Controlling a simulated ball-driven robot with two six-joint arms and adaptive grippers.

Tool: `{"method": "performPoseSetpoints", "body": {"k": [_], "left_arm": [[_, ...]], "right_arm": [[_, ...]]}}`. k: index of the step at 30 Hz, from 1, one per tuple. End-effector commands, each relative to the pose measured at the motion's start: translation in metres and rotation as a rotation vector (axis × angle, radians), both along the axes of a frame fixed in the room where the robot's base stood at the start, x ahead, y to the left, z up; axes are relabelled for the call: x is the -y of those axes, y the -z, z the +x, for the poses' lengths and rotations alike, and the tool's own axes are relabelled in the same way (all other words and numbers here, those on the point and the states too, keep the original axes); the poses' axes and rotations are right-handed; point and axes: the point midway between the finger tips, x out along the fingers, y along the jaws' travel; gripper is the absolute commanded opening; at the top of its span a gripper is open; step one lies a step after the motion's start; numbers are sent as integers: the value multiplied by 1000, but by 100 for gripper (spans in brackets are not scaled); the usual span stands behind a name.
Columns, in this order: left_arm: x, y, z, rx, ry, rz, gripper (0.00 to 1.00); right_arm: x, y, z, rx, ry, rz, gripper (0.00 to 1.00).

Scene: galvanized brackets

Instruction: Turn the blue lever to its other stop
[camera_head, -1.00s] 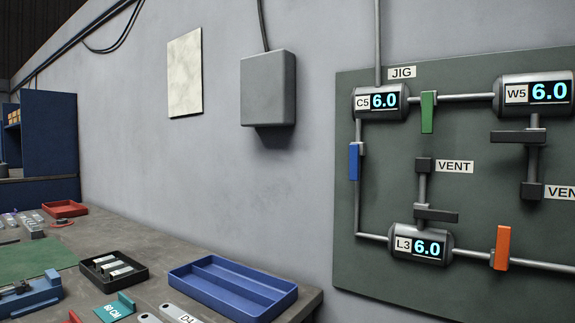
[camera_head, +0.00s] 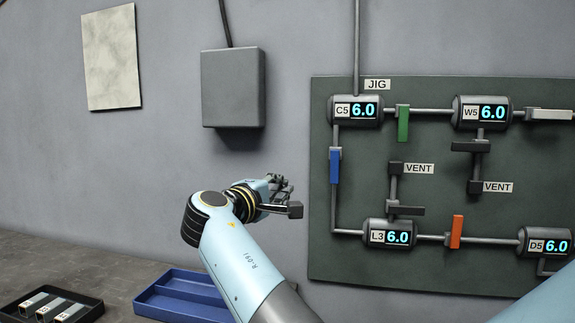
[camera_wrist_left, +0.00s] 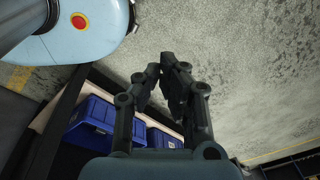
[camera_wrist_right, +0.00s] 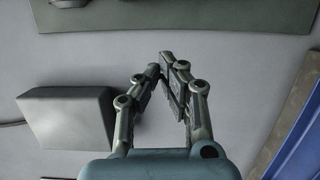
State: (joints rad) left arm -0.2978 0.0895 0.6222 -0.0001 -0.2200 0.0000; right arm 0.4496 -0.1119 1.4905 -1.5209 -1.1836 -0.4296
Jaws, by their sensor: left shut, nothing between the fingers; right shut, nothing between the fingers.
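The blue lever (camera_head: 335,165) hangs upright along the vertical pipe at the left of the green panel, between tanks C5 (camera_head: 355,109) and L3 (camera_head: 389,235). My right gripper (camera_head: 284,189) is in front of the wall, left of the blue lever and apart from it in the picture. Its fingers also show in the right wrist view (camera_wrist_right: 160,66), shut and empty. My left gripper (camera_wrist_left: 160,68) shows only in the left wrist view, shut and empty above the floor. The blue lever is not recognisable in either wrist view.
The panel (camera_head: 440,268) also carries green (camera_head: 403,123), orange (camera_head: 456,231) and dark levers. All readable displays show 6.0. A grey wall box (camera_head: 233,87) is above my right gripper. A blue tray (camera_head: 165,310) lies on the bench below. Blue bins (camera_wrist_left: 90,122) show in the left wrist view.

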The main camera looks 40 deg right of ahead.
Motion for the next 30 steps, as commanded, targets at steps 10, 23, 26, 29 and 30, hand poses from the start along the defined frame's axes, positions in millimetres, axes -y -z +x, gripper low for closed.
{"method": "performPoseSetpoints", "body": {"k": [10,23,26,29,30], "left_arm": [[16,-12,-4,-5,-7,-19,0],[9,-42,-2,-3,-3,-10,0],[8,-48,-1,-1,-3,-9,0],[7,-51,-1,-1,-3,-9,0],[7,-51,-1,-1,-3,-9,0]], "right_arm": [[31,-17,19,19,0,-2,0],[103,-18,32,17,-2,0,0],[110,-17,23,18,-3,2,0],[114,-16,18,19,-3,2,0],[115,-16,17,19,-4,2,0]]}}
